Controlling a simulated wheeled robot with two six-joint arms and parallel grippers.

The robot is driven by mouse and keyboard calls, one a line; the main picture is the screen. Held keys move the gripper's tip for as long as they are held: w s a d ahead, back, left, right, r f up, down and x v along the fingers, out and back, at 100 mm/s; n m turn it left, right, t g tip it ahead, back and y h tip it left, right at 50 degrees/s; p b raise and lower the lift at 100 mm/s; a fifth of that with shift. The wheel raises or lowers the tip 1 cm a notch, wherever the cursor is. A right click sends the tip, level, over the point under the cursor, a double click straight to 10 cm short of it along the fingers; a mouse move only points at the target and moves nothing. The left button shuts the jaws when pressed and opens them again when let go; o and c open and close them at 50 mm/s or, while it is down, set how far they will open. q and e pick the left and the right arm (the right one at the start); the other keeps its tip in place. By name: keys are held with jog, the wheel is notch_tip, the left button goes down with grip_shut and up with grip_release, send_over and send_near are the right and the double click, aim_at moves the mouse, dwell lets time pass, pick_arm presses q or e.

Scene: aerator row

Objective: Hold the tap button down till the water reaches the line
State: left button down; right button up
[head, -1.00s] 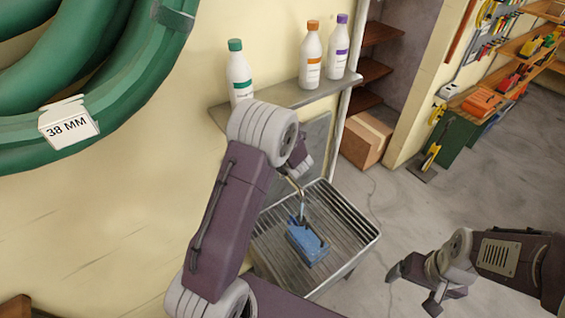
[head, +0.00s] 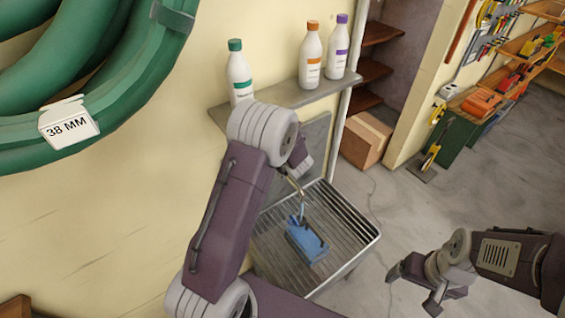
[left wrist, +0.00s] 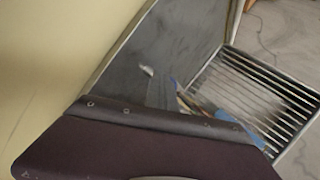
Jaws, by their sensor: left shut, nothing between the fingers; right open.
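A blue container (head: 306,243) sits on the slatted metal drain tray (head: 361,246). A thin tap spout (head: 293,184) is above it, and a narrow bluish stream (head: 302,208) runs down into the container. Light blue fills much of its opening; I cannot make out the line. The tap button is hidden behind my left arm. My left gripper is mostly hidden behind its arm in the head view; in the left wrist view its grey fingers (left wrist: 160,90) are shut, near the back panel and spout. My right gripper (head: 413,290) is open and empty, right of the tray.
A wall shelf (head: 285,98) above the tap carries white bottles with green, orange and purple caps. A green hose coil (head: 150,85) hangs at left. A cardboard box (head: 366,139) stands on the floor behind. The floor between the tray and my right arm is clear.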

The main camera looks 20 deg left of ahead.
dwell(0.8)
pick_arm(q)
jog(key=shift+r+p, duration=0.8)
jog(key=shift+r, duration=0.15)
notch_tip(320, 180, up, 5)
jog(key=p, duration=0.4)
